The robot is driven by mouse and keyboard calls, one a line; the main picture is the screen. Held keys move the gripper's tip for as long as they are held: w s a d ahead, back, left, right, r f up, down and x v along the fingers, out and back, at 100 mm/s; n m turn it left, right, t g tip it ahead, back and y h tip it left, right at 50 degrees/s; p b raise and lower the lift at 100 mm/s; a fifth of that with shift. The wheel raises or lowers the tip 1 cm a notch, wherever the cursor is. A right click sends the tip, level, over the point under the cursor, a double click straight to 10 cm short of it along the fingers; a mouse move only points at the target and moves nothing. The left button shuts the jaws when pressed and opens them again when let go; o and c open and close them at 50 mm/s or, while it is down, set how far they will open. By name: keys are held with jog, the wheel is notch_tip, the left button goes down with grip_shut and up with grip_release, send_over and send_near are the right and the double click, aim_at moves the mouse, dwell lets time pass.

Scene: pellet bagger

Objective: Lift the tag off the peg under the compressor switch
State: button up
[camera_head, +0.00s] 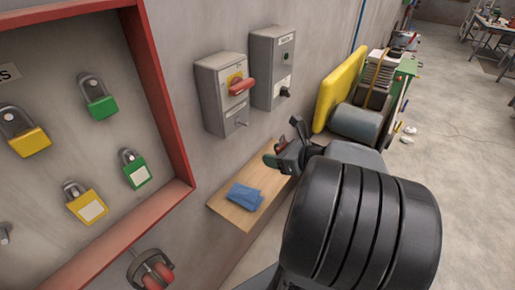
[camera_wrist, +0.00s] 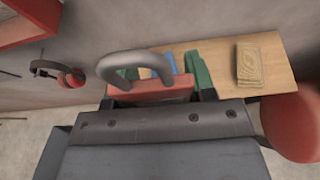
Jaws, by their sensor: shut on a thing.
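Two grey switch boxes hang on the wall in the head view. The left box (camera_head: 222,95) has a red handle (camera_head: 241,86) on a yellow plate and a small peg (camera_head: 241,123) low on its front. The right box (camera_head: 272,68) has a small label and a dark knob (camera_head: 285,92). I cannot read which is the compressor switch, and I make out no tag for certain. My gripper (camera_head: 285,153) is below and right of the boxes, apart from them. In the wrist view it is shut on a red padlock (camera_wrist: 150,91) with a grey shackle.
A wooden shelf (camera_head: 224,208) with a blue cloth (camera_head: 244,196) is below the boxes. A red-framed padlock board (camera_head: 160,85) is at left. A yellow machine part (camera_head: 338,85) stands behind my arm.

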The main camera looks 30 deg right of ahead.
jog(key=s, duration=0.1)
jog(key=s+d, duration=0.1)
jog(key=s, duration=0.1)
jog(key=s+d, duration=0.1)
jog(key=shift+s+r, duration=0.3)
jog(key=shift+r, duration=0.05)
jog(key=shift+r+p, duration=0.2)
jog(key=shift+p, duration=0.15)
jog(key=shift+s+d, duration=0.1)
jog(key=shift+s, duration=0.05)
jog(key=s+d+p, duration=0.2)
jog(key=s+d, duration=0.2)
jog(key=s, duration=0.4)
jog(key=shift+s, duration=0.4)
dwell(0.9)
dwell(0.7)
